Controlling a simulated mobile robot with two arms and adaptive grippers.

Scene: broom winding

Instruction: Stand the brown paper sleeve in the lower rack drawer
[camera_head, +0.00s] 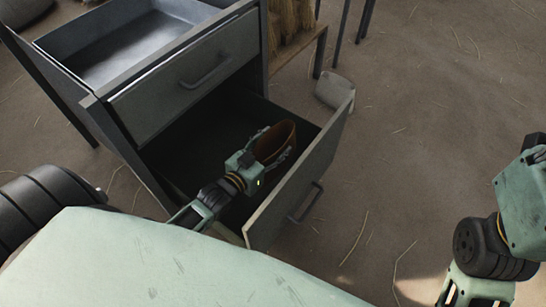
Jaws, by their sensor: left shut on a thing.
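The brown paper sleeve (278,140) is in my left gripper (268,148), inside the open lower rack drawer (307,178). The sleeve's open rim faces up and it looks slightly tilted. My left gripper is shut on it, with the arm reaching over the drawer's near side. The sleeve's lower part is hidden by the gripper, so I cannot tell whether it touches the drawer floor. My right arm stands at the right edge, but its gripper is out of view.
The upper drawer (187,80) is also pulled out a little, above the lower one, and an empty metal tray (125,38) tops the rack. Broom bristles (290,18) stand behind. A grey stone-like lump (333,90) lies beyond the drawer. The straw-strewn floor (430,110) at right is clear.

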